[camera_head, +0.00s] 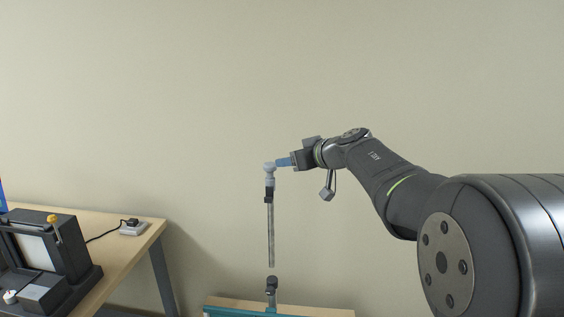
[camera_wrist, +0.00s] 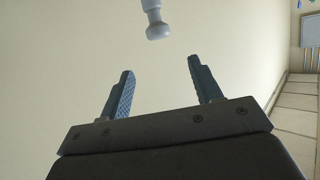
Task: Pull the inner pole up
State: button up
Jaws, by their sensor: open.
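A thin upright pole stands in the middle of the head view, with a long silver section (camera_head: 271,235) and a dark collar (camera_head: 269,195) above it. A pale grey knobbed cap (camera_head: 269,167) tops it. I cannot tell for sure which section is the inner pole. My gripper (camera_head: 281,162), with blue fingers, reaches in from the right at cap height. In the wrist view my gripper (camera_wrist: 160,66) is open with nothing between its fingers. A pale rounded knob (camera_wrist: 158,30) shows just beyond the fingertips, roughly centred between them.
A dark clamp (camera_head: 271,285) shows below the pole, at a teal-edged bench (camera_head: 325,310). A wooden table (camera_head: 110,225) at left carries a dark machine (camera_head: 45,250) and a small white box with a cable (camera_head: 133,227). A plain wall stands behind; the air around the pole looks clear.

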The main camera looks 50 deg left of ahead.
aim_at(269, 163)
jog(key=v, duration=0.5)
jog(key=shift+d, duration=0.15)
jog(key=x, duration=1.7)
jog(key=shift+a+f, duration=0.15)
jog(key=shift+a, duration=0.1)
jog(key=v, duration=1.8)
jog(key=x, duration=1.8)
jog(key=shift+f, duration=0.5)
notch_tip(269, 163, down, 35)
jog(key=shift+f, duration=0.15)
jog(key=shift+v, duration=0.95)
